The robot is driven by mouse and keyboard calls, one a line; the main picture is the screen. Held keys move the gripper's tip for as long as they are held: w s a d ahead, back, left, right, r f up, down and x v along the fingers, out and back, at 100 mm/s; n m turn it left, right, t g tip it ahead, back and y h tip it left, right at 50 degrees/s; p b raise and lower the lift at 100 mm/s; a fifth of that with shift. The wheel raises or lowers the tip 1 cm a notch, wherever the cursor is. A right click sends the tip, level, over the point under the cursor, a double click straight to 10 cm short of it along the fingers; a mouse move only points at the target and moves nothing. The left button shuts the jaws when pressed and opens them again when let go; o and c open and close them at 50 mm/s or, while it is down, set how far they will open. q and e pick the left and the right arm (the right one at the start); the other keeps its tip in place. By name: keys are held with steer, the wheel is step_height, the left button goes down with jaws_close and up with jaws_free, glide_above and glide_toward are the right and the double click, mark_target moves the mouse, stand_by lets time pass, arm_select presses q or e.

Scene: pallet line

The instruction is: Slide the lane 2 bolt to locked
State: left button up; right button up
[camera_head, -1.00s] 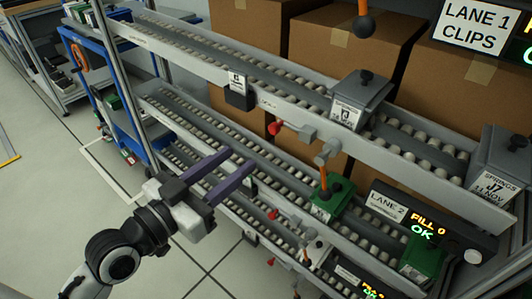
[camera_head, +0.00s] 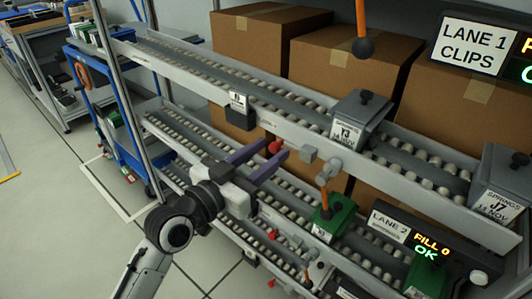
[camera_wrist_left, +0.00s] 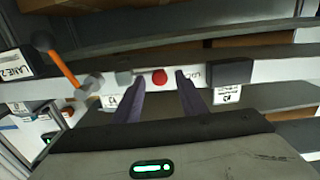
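A round red bolt knob (camera_head: 275,147) shows in the head view just under the upper rail. In the wrist view the red knob (camera_wrist_left: 160,77) sits on a pale beam, with a small grey block (camera_wrist_left: 124,78) to its left. My left gripper (camera_head: 270,154) is open, and its purple fingers reach toward the knob. In the wrist view the knob appears between the two fingertips; I cannot tell whether they touch it. The lane 2 display (camera_head: 392,226) is at the lower right. My right gripper is not in view.
An orange lever (camera_head: 324,198) hangs right of the knob, near a green box (camera_head: 335,216). Grey bins (camera_head: 358,117) stand on the upper roller rack. A dark box (camera_wrist_left: 229,72) is on the beam right of the fingers. Cardboard boxes (camera_head: 345,66) stand behind.

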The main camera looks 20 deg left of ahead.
mark_target(301, 152)
arm_select(q)
jaws_close()
steer(key=shift+d, duration=0.2)
steer(key=d+p, duration=0.1)
steer(key=s+d, duration=0.1)
steer(key=d+p, duration=0.1)
steer(key=shift+s+d+r+p, duration=0.1)
steer(key=shift+s+d+p, duration=0.2)
steer(key=shift+d+p, duration=0.05)
steer(key=shift+d, duration=0.25)
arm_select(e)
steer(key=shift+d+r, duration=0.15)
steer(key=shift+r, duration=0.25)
arm_select(q)
jaws_free()
steer(key=shift+s+d, duration=0.1)
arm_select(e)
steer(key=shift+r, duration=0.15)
